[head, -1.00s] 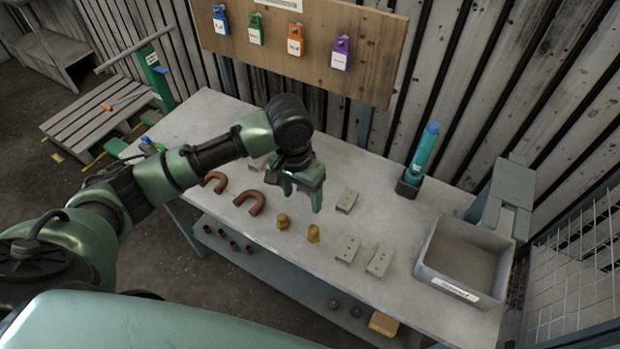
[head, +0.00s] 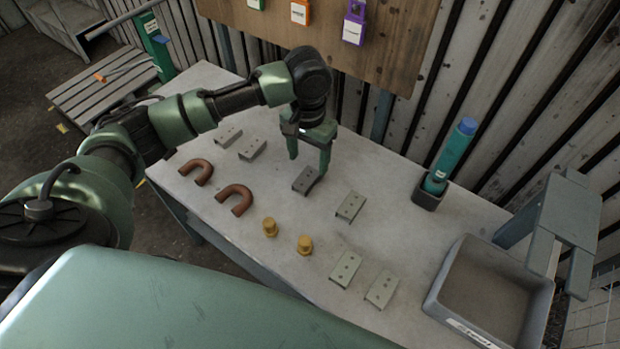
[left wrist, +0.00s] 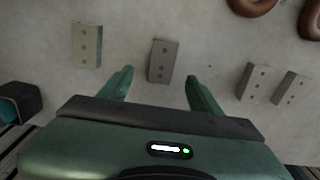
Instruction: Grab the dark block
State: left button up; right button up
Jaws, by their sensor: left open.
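The dark block (head: 306,179) is a dark grey piece with holes, lying on the table just below my left gripper in the head view. In the left wrist view the dark block (left wrist: 162,61) lies ahead of the gap between the fingers. My left gripper (head: 309,170) is open and points down over it; its green fingers also show in the left wrist view (left wrist: 158,82). Nothing is between the fingers. My right gripper is not in view.
Lighter grey blocks (head: 350,206) lie around on the table (head: 240,270). Two brown U-shaped pieces (head: 235,198) and two brass fittings (head: 304,244) are nearby. A grey bin (head: 440,310) and a teal bottle in a holder (head: 452,157) stand to the right.

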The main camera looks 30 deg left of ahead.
aim_at(306, 178)
pick_arm(q)
jog(key=shift+s+f+p, duration=0.1)
jog(key=shift+f+p, duration=0.2)
jog(key=shift+f, duration=0.6)
jog(key=f, duration=0.2)
jog(key=f+p, duration=0.1)
jog(key=f, duration=0.1)
jog(key=shift+s+a+f+p, duration=0.2)
jog(key=shift+f+p, duration=0.05)
jog(key=shift+p, duration=0.05)
jog(key=shift+w+f, duration=0.1)
jog(key=shift+f, duration=0.3)
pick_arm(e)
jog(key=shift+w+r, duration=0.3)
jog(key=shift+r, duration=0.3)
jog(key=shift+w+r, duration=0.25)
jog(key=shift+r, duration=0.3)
pick_arm(q)
jog(key=shift+c, duration=0.3)
grip_shut()
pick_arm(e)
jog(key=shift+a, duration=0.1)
